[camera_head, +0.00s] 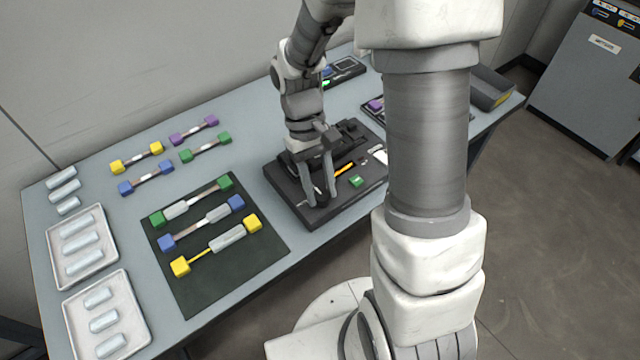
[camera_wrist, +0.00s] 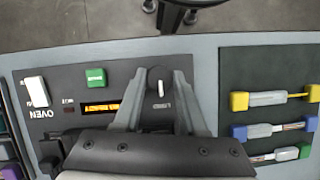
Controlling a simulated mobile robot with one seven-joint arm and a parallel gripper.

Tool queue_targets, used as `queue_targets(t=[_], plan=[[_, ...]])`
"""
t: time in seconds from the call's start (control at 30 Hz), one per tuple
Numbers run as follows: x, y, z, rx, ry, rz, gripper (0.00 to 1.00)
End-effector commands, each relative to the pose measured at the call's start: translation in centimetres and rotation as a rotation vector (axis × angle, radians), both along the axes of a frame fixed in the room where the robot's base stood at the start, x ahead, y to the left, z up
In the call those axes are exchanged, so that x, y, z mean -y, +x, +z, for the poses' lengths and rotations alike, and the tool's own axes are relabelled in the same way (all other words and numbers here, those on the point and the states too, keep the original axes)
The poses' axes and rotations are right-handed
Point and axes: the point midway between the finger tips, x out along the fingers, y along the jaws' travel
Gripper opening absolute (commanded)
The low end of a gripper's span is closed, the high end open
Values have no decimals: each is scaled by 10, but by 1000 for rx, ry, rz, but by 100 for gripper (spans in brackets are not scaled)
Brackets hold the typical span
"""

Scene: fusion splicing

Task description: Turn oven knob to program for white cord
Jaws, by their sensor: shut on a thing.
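The oven (camera_head: 282,190) is a dark box at the table's front edge. It fills the left and middle of the wrist view (camera_wrist: 60,88). Its round dark knob (camera_wrist: 159,84) has a white pointer lying nearly upright in the wrist picture. My gripper (camera_wrist: 165,80) points down with its two fingers on either side of the knob, shut on it. In the head view, my gripper (camera_head: 320,196) stands over the oven's front and mostly hides the knob. The orange display (camera_wrist: 101,108) is lit, but its upside-down text is too small to read. A green button (camera_wrist: 95,78) sits beside it.
A dark mat (camera_head: 205,284) with several cords with coloured end blocks lies left of the oven. More cords (camera_head: 137,158) lie behind it. Two white trays (camera_head: 125,352) hold grey sleeves at the left. A small device (camera_head: 345,70) stands behind the oven.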

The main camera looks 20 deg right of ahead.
Motion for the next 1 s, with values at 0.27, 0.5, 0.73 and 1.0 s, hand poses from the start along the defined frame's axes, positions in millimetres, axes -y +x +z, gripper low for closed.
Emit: queue_targets(t=[0.27, 0.5, 0.73, 1.0], plan=[[0, 1, 0, 3, 0, -13, 0], [0, 1, 0, 4, 1, -12, 46], [0, 1, 0, 2, 0, -12, 71], [0, 2, 4, 2, 0, -11, 71]])
